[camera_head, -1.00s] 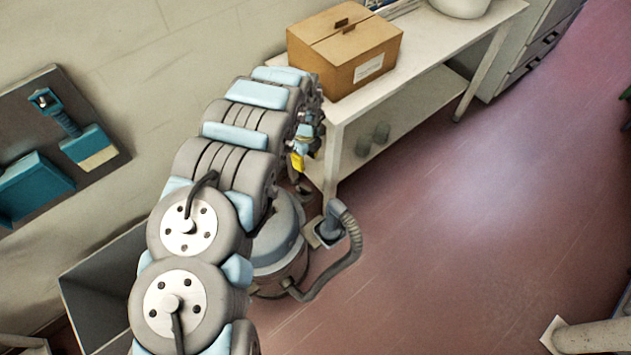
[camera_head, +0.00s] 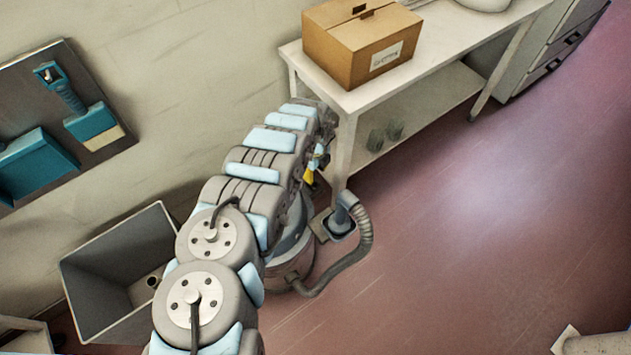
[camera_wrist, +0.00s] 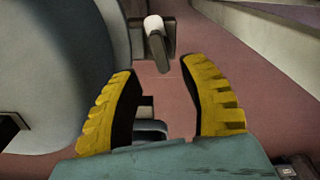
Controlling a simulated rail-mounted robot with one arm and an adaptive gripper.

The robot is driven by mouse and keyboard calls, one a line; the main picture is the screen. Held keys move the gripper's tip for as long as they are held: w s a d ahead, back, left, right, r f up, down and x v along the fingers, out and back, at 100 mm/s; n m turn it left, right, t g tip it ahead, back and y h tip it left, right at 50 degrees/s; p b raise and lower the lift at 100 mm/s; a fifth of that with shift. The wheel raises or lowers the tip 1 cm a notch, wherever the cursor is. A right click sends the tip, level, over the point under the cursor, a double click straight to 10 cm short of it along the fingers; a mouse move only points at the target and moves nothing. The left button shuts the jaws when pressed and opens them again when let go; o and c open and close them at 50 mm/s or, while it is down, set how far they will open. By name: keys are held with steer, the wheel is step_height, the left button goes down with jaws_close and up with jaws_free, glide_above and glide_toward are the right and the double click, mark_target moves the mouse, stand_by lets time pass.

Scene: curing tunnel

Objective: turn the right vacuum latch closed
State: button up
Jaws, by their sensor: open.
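The vacuum (camera_head: 290,262) is a grey and pinkish canister on the floor, partly hidden behind my arm. Its rounded grey body (camera_wrist: 45,70) fills the left of the wrist view. A short grey lever with a pale rounded end (camera_wrist: 156,42), seemingly the latch, sticks out beyond my fingertips near the top middle of the wrist view. My gripper (camera_wrist: 157,68) is open with its yellow ridged fingers apart and nothing held. The lever lies just past the gap, apparently not touched. In the head view my gripper (camera_head: 312,172) hangs above the vacuum, mostly hidden.
The vacuum hose (camera_head: 350,255) curls right of the canister to a nozzle by the table leg. A white table (camera_head: 440,85) bears a cardboard box (camera_head: 362,45). A grey open bin (camera_head: 120,270) stands left of my arm.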

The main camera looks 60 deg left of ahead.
mark_target(316, 180)
steer(key=shift+f+b, duration=1.3)
steer(key=shift+f, duration=1.3)
jaws_close()
